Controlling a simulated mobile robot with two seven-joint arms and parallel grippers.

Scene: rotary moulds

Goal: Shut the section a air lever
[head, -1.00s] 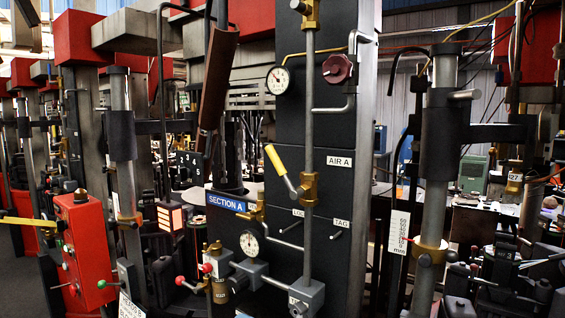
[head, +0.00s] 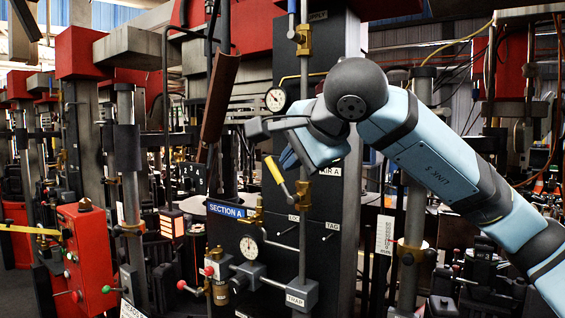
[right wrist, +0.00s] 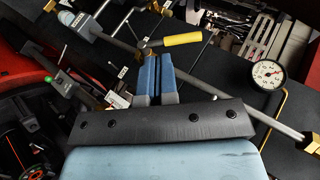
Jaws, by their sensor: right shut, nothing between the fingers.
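The section A air lever has a yellow handle (head: 274,170) on a brass valve (head: 303,191) on the vertical grey pipe. The handle slants up and to the left from the valve. In the right wrist view the yellow handle (right wrist: 182,39) lies just beyond my fingertips, to their right. My right gripper (head: 288,158) is shut and empty, with blue fingers just above and beside the handle. The fingers also show in the right wrist view (right wrist: 153,58), pressed together. I cannot tell whether they touch the lever. My arm partly hides the AIR A label (head: 329,171). My left gripper is not in view.
A pressure gauge (head: 275,99) sits above the lever and a second gauge (head: 249,246) below it. A blue SECTION A sign (head: 227,210) is at the left. A red control box (head: 84,254) stands at the far left. Pipes crowd the column.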

